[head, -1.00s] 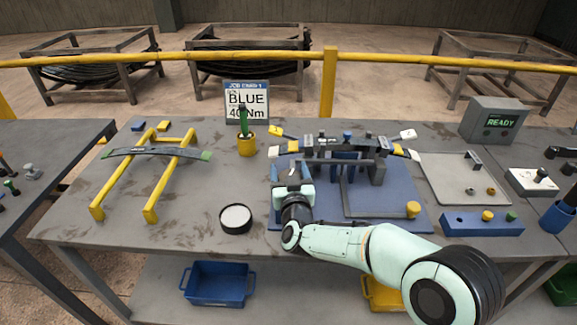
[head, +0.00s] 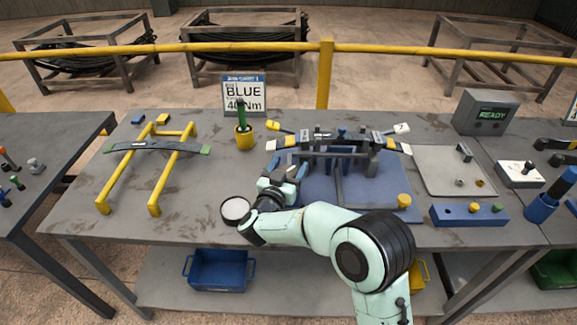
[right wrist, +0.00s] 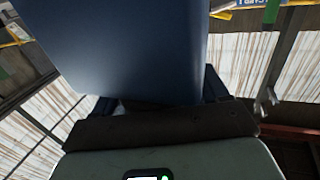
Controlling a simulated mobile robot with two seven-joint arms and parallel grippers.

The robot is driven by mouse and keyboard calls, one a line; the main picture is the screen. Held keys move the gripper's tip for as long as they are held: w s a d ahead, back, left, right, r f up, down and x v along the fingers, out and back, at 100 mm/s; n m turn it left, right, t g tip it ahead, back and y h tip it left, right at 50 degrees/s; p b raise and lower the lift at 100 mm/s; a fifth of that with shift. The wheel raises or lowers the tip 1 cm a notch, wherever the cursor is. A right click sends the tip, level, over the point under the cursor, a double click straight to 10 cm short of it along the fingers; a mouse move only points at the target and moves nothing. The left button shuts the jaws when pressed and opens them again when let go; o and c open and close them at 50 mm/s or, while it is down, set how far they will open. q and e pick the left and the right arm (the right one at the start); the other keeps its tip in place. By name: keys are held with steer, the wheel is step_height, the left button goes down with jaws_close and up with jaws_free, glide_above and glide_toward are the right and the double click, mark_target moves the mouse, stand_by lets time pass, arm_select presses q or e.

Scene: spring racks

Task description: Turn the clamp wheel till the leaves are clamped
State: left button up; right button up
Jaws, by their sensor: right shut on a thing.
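The clamping fixture (head: 372,162) stands on a blue base plate (head: 370,198) at the middle right of the bench in the head view. Dark leaves (head: 395,147) lie across its uprights, their ends reaching out left and right. My right gripper (head: 287,170) is at the fixture's left front. In the right wrist view a broad dark blue thing (right wrist: 130,50) stands between its fingers, and the gripper is shut on it. I cannot tell whether this is the clamp wheel; no wheel shows clearly, and my gripper hides that side. My left gripper is not in view.
A yellow stand (head: 165,180) with a leaf on it is at the left. A round white-topped pot (head: 235,209) is close beside my right wrist. A yellow knob (head: 404,201) is at the plate's front right. A grey tray (head: 450,182) and READY box (head: 487,112) stand farther right.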

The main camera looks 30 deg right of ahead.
steer(key=o, duration=1)
steer(key=shift+c, duration=0.2)
steer(key=b+v, duration=0.1)
steer(key=v, duration=1.2)
steer(key=shift+s+a, duration=0.1)
